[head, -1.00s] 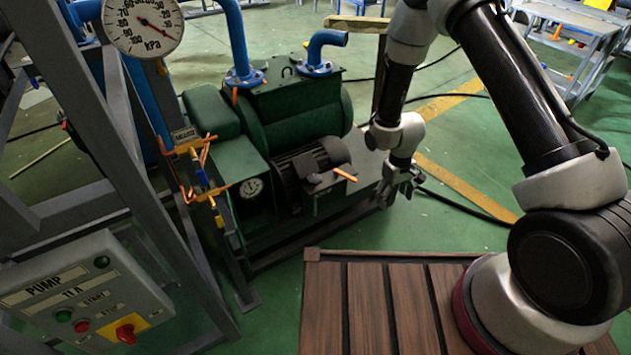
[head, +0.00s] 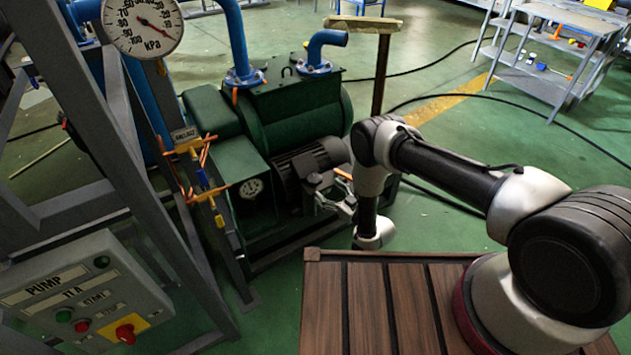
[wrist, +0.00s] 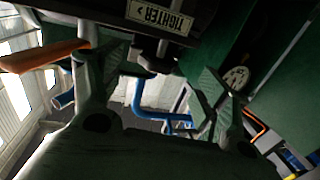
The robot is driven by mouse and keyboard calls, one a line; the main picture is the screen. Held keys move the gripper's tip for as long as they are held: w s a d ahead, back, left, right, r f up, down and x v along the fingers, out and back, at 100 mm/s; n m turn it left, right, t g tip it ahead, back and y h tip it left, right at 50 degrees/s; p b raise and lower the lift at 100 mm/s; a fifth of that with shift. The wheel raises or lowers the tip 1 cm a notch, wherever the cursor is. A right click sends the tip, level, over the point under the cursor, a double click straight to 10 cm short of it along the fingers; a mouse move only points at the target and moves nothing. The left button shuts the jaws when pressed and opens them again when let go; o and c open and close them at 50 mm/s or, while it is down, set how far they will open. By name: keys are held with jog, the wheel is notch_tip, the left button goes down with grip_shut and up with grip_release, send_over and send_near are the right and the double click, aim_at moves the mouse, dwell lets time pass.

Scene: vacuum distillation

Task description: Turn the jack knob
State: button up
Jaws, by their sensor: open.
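My gripper (head: 328,198) is open in front of the dark motor (head: 308,158) of the green pump in the head view. In the wrist view my gripper (wrist: 160,72) has its two fingers spread, with dark hardware between and beyond them. A plate reading "TIGHTER" (wrist: 160,15) shows upside down above the fingers. An orange bar (wrist: 45,56) is beside the left finger. A bit of orange handle (head: 343,174) shows behind my gripper in the head view. I cannot clearly make out the jack knob, and contact with the fingers cannot be told.
The green pump (head: 300,110) has blue pipes (head: 327,40) on top. A grey frame (head: 100,110) with a pressure gauge (head: 143,25) and a pump switch box (head: 78,300) stands left. A wooden slatted platform (head: 360,300) is below my arm.

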aim_at(320, 184)
jog(key=shift+w+a+r, duration=0.25)
jog(key=x, duration=0.7)
